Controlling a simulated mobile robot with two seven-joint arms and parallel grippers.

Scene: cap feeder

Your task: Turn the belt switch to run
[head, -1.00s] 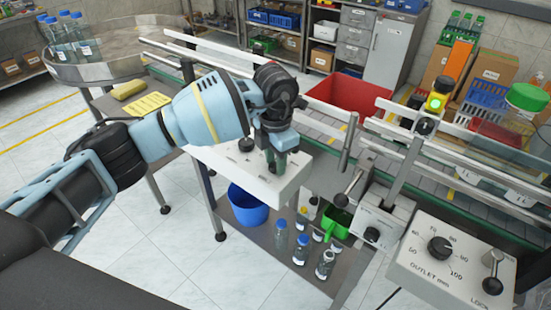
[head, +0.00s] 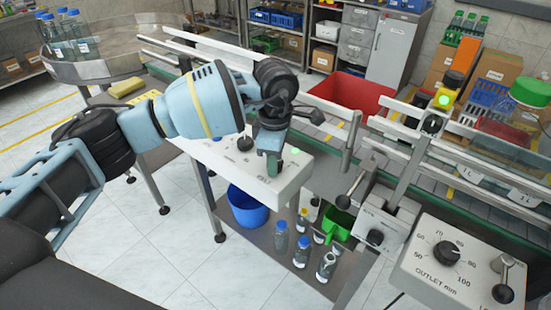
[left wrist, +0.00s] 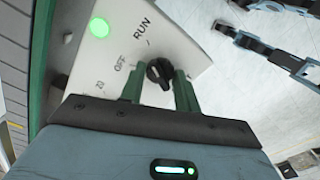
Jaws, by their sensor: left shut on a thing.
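The belt switch is a black knob (left wrist: 158,73) on a white control box (left wrist: 185,50), which also shows in the head view (head: 262,186). In the left wrist view, RUN and OFF are printed beside the knob, with a third mark hard to read. A green lamp (left wrist: 98,27) glows on the box. My left gripper (left wrist: 160,86) has its two green fingers shut on the knob, one on each side. In the head view, the left gripper (head: 271,163) points down onto the box and hides the knob. Which mark the knob points to is hard to tell. My right gripper is out of view.
A signal light (head: 443,99) beside the conveyor glows green. A metal lever (head: 350,186) stands close right of the box, and an OUTLET dial panel (head: 430,270) is farther right. A blue bucket (head: 247,207) and small bottles (head: 301,250) stand on the shelf below.

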